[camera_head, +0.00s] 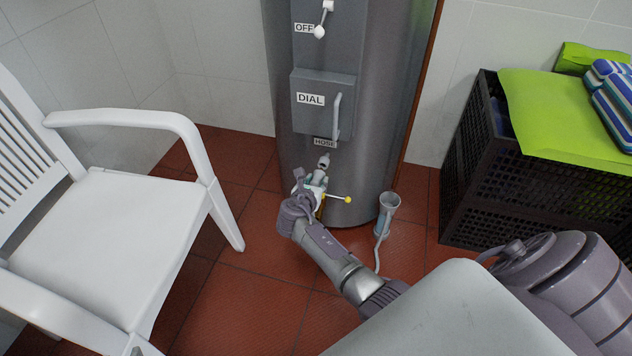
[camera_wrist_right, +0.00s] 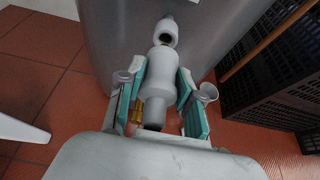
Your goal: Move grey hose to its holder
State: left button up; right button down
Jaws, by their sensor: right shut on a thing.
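The grey hose end (camera_wrist_right: 155,88) is a pale, stepped cylinder between the teal finger pads of my right gripper (camera_wrist_right: 158,105). The gripper is shut on it. Its tip points up at a round, hollow grey fitting (camera_wrist_right: 167,28) on the tank. Whether the tip touches the fitting is unclear. In the head view, my right gripper (camera_head: 312,186) is low at the tank front, just below this fitting (camera_head: 324,161) and the HOSE label (camera_head: 325,143). It mostly hides the hose there. My left gripper is not in view.
The grey tank (camera_head: 385,80) has a DIAL box and handle (camera_head: 337,118) above the gripper. A yellow-knobbed rod (camera_head: 347,199) sticks out beside the gripper. A white chair (camera_head: 120,215) is left, a black crate (camera_head: 465,175) right.

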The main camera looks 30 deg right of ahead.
aim_at(317, 177)
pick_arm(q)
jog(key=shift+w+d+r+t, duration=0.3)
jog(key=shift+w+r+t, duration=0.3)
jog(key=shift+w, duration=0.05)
pick_arm(e)
jog(key=shift+w+d, duration=1.05)
jog(key=shift+d, duration=0.25)
jog(key=c, duration=0.7)
grip_release()
jog(key=v, duration=1.2)
